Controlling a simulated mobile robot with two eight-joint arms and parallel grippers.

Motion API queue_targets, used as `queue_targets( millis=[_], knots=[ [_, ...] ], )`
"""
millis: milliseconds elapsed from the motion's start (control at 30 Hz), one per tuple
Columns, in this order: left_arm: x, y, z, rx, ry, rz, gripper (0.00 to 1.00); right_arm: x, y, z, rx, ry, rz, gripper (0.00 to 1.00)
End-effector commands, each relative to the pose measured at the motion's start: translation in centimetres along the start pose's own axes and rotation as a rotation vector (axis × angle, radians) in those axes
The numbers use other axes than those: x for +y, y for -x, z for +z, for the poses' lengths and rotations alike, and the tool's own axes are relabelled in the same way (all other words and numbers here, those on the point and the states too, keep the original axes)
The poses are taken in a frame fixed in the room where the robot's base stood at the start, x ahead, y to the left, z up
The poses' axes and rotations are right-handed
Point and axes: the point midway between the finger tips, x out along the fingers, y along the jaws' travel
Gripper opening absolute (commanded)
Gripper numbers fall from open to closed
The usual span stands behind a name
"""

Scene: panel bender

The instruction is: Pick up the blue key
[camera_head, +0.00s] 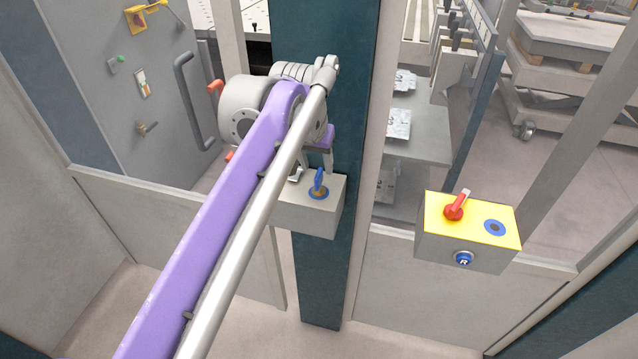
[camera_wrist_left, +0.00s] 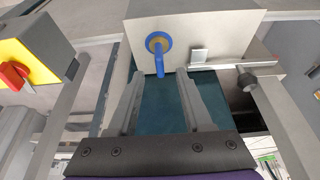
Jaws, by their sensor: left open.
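The blue key (camera_head: 319,183) sits upright in a lock on top of a grey box (camera_head: 308,218) fixed to a dark teal post. In the left wrist view the blue key (camera_wrist_left: 157,55) sticks out from its round lock on the box (camera_wrist_left: 221,30). My left gripper (camera_wrist_left: 156,78) is open, its two fingers pointing toward the box. The key's end lies between the fingertip lines, and I cannot tell whether the fingers touch it. In the head view my purple and silver left arm hides most of this gripper. My right gripper is not in view.
A yellow-topped grey box (camera_head: 468,235) with a red switch (camera_head: 457,206), a blue ring and a blue R button (camera_head: 464,259) is at right. A grey cabinet door with a handle (camera_head: 190,100) stands at left. Posts and low panels surround the area.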

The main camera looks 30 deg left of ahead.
Motion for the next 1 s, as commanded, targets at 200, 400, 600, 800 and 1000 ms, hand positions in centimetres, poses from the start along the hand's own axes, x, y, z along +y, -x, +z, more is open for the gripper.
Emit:
queue_targets(
  millis=[200, 400, 600, 800, 1000],
  knots=[
    [0.0, -3.3, -0.1, 0.000, 0.000, 0.000, 0.50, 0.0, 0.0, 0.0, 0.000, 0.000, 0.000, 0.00],
    [0.0, -4.8, -0.1, 0.001, 0.000, 0.000, 0.50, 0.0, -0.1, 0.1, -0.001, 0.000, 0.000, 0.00],
    [0.0, -4.8, -0.1, 0.001, 0.000, 0.000, 0.48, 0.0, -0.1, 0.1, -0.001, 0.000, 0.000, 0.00],
    [0.0, -4.7, -0.1, 0.001, 0.000, 0.000, 0.12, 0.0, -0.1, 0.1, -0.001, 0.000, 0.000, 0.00],
    [0.0, -4.7, -0.1, 0.001, 0.000, 0.000, 0.00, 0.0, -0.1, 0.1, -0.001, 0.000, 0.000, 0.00]
  ],
)
